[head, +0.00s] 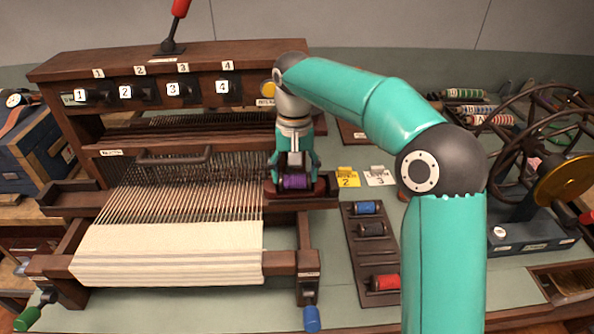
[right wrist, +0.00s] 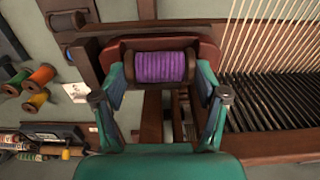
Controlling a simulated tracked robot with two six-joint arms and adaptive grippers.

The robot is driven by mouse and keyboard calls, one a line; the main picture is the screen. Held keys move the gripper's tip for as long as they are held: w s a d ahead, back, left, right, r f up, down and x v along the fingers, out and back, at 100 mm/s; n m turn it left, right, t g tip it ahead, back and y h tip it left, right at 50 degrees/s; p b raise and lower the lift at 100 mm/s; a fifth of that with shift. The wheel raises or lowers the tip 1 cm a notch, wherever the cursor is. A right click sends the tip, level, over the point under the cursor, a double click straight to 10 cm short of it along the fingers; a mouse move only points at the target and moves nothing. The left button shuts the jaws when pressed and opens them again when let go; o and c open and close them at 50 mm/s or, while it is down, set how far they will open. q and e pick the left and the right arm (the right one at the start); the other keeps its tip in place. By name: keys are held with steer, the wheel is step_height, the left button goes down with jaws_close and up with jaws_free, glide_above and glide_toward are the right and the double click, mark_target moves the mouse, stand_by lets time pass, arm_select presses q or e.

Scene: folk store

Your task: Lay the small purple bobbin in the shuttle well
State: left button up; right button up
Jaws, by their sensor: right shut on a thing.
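The small purple bobbin (head: 296,182) is between the fingers of my right gripper (head: 294,178) at the right side of the loom. In the right wrist view the purple bobbin (right wrist: 161,67) lies sideways between the two fingertips of my right gripper (right wrist: 162,82), which is shut on it. The reddish-brown shuttle (head: 323,187) is right at the bobbin; in the right wrist view its wooden body (right wrist: 205,52) shows behind and around the bobbin. I cannot tell whether the bobbin touches the well floor. My left gripper is not in view.
The loom (head: 170,255) with stretched warp threads stands left of the gripper. A bobbin rack (head: 362,255) holds blue, dark and red bobbins to the right. Yellow and white cards (head: 380,176) lie behind it. A spinning wheel (head: 525,130) stands at the far right.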

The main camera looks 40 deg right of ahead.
steer(key=shift+f, duration=0.15)
steer(key=o, duration=1.1)
steer(key=shift+o, duration=0.2)
step_height(320, 180, up, 12)
steer(key=shift+f, duration=0.1)
stand_by(0.5)
